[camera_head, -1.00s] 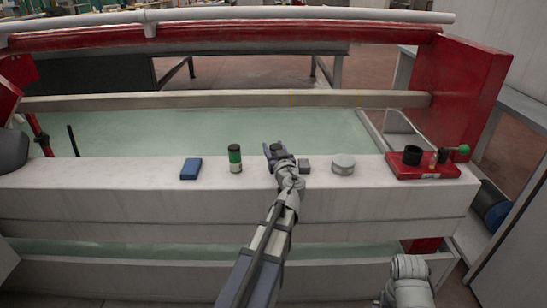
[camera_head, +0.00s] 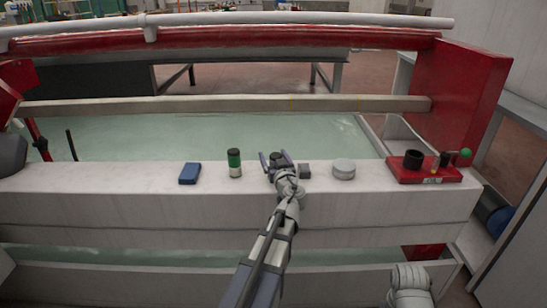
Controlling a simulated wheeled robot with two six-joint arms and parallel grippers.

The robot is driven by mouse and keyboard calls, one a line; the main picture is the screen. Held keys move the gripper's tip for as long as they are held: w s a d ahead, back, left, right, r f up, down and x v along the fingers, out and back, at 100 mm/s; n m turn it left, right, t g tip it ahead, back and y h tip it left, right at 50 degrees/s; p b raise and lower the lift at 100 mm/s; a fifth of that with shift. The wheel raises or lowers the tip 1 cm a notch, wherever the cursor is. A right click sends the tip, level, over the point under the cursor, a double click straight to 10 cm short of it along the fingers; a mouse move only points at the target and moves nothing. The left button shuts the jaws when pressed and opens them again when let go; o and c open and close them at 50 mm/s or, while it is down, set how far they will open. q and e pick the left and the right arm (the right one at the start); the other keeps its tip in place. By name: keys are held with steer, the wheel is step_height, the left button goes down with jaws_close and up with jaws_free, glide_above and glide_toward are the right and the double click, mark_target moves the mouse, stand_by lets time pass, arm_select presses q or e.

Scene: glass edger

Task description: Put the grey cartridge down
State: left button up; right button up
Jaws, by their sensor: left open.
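My left gripper (camera_head: 276,161) is over the white ledge (camera_head: 130,190), with its two fingers spread apart. A dark grey round thing (camera_head: 277,156), which looks like the grey cartridge, shows between the fingers. Its lower part is hidden by the gripper, so I cannot tell how it meets the ledge or whether a finger touches it. Of my right arm only a grey link shows at the bottom right; its gripper is out of view.
On the ledge stand a blue box (camera_head: 190,173), a green and black cylinder (camera_head: 234,162), a small grey block (camera_head: 304,171), a pale round tin (camera_head: 343,168) and a red base (camera_head: 425,173) with a black cup and a green-knobbed lever. The ledge's left part is clear.

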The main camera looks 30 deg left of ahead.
arm_select(q)
steer(key=shift+r, duration=0.15)
steer(key=shift+s+d+r, duration=0.1)
steer(key=shift+s, duration=0.05)
steer(key=v, duration=1.1)
steer(key=shift+s+d, duration=0.2)
steer(key=shift+d, duration=0.05)
